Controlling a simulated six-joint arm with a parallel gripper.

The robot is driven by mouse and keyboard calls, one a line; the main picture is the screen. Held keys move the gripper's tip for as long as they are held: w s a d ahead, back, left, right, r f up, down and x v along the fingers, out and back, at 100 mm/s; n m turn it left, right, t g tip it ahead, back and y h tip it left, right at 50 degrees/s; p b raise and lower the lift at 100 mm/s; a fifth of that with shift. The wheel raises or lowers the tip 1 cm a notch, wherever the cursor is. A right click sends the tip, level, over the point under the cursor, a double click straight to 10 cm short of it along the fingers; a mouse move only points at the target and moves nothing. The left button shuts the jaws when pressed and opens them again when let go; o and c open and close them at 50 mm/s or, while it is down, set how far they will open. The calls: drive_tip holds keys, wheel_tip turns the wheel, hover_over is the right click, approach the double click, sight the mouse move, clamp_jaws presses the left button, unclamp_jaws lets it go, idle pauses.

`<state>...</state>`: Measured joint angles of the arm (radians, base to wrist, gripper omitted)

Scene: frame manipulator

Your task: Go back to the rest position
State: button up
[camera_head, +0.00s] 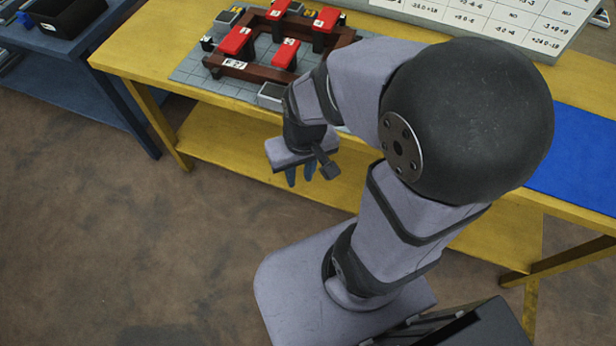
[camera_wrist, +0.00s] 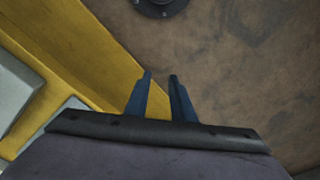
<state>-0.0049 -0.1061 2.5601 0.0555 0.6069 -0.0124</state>
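My gripper (camera_head: 300,180) hangs in front of the near edge of the yellow table, with its blue fingers pointing down. In the wrist view the two fingers of my gripper (camera_wrist: 160,76) stand a small gap apart, with nothing between them. The arm is folded, with its elbow high over the table's front edge. The arm hides part of the table top.
The yellow table (camera_head: 150,58) holds a grey grid mat (camera_head: 192,70) with a brown frame (camera_head: 262,72) and several red clamps (camera_head: 237,40). A white chart panel (camera_head: 480,22) and a blue mat (camera_head: 580,150) lie right. A blue table (camera_head: 75,85) stands left. Brown floor is open.

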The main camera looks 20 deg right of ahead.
drive_tip(key=shift+s+d+r+g, duration=0.15)
drive_tip(key=shift+s+d+g, duration=0.1)
drive_tip(key=shift+s, duration=0.35)
drive_tip(key=shift+s+d+r+g, duration=0.15)
drive_tip(key=shift+s+d+g, duration=0.1)
drive_tip(key=shift+s, duration=0.3)
wheel_tip(320, 180, down, 7)
drive_tip(key=b, duration=0.7)
